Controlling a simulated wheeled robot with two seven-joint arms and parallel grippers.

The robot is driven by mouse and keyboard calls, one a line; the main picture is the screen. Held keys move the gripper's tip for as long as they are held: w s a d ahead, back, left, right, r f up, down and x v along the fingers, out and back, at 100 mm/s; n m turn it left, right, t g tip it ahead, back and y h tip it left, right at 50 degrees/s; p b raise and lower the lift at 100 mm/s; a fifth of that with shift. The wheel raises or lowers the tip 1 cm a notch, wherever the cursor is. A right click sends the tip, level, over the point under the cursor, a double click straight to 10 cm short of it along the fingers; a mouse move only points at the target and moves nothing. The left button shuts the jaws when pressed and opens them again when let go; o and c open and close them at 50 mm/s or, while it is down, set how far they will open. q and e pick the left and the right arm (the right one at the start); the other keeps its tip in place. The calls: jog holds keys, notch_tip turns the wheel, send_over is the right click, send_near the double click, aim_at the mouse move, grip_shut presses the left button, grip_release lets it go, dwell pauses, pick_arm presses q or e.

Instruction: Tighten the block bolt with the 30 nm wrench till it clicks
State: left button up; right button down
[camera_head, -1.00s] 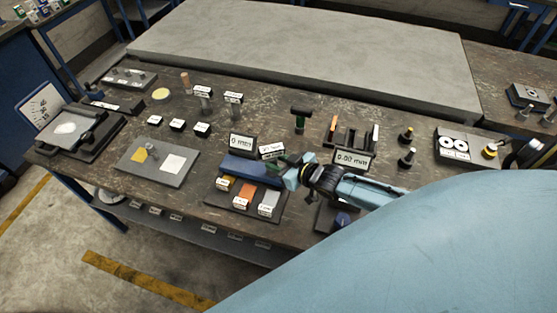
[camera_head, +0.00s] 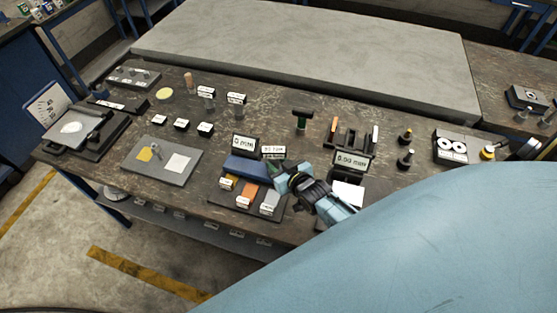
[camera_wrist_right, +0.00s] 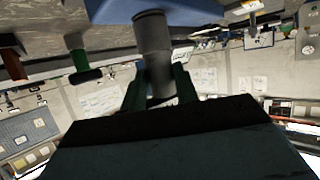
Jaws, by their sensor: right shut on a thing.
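My right gripper (camera_head: 276,172) is at the right end of a blue block (camera_head: 245,168) on a dark stand. In the right wrist view its green fingers (camera_wrist_right: 157,88) are shut on a grey cylinder (camera_wrist_right: 153,45), seen against blue. I cannot tell whether this cylinder is part of the 30 nm wrench. Yellow, orange and grey pieces (camera_head: 248,192) with white labels lie in front of the blue block, their print too small to read. I cannot make out the block bolt. My left gripper is not in view.
A display (camera_head: 352,161) stands just right of the gripper, and another display (camera_head: 243,143) behind the blue block. A grey plate (camera_head: 162,160) lies to the left. The large grey slab (camera_head: 300,55) behind is bare.

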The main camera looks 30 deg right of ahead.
jog(key=shift+w+r, duration=0.1)
jog(key=shift+a+r+m+h, duration=0.1)
jog(key=shift+a+m+h, duration=0.15)
jog(key=shift+m+h, duration=0.45)
jog(key=shift+w+m+h, duration=0.15)
jog(key=shift+m+h, duration=0.15)
jog(key=shift+a+m+h, duration=0.2)
jog(key=shift+m+h, duration=0.3)
jog(key=shift+h, duration=0.1)
jog(key=shift+m+g+h, duration=0.3)
jog(key=shift+h, duration=0.1)
jog(key=shift+h+b, duration=0.3)
jog(key=shift+b, duration=0.05)
jog(key=shift+m, duration=0.3)
